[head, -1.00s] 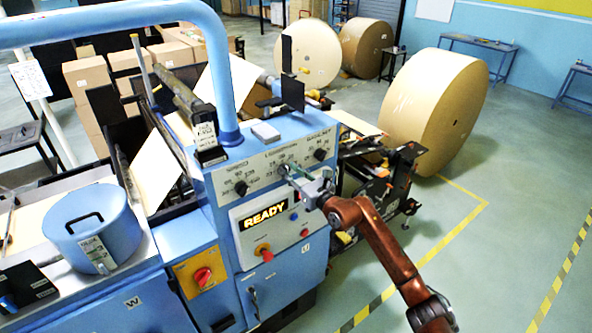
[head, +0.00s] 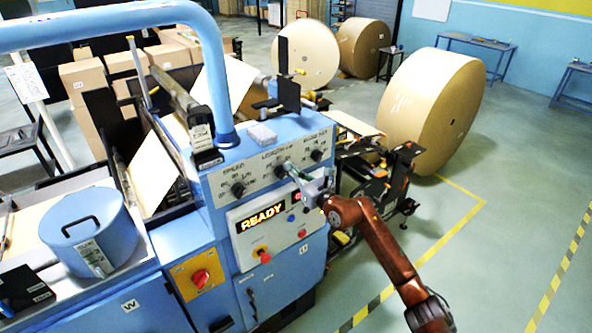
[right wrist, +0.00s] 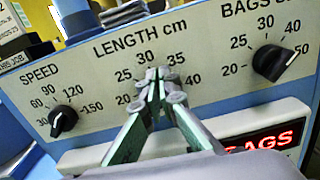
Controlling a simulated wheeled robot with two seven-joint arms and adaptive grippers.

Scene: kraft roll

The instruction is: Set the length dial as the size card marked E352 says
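The length dial (head: 281,171) is the middle knob on the blue machine's sloped panel, under LENGTH cm. In the right wrist view its scale (right wrist: 147,58) reads 20, 25, 30, 35, 40. My right gripper (head: 291,170) is at this dial, its fingertips (right wrist: 159,80) close together and seemingly shut on the knob. The fingers hide the knob's pointer in the wrist view, so its setting cannot be read. A small black holder with a label (head: 202,138) stands at the panel's left end. I cannot read E352 on any card. My left gripper is not in view.
The speed dial (right wrist: 63,121) is left of the length dial and the bags dial (right wrist: 272,62) right. Below are a lit READY display (head: 262,216) and a red knob (head: 264,256). A glue pot (head: 90,235) is at left. Floor at right is open before a large paper roll (head: 430,110).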

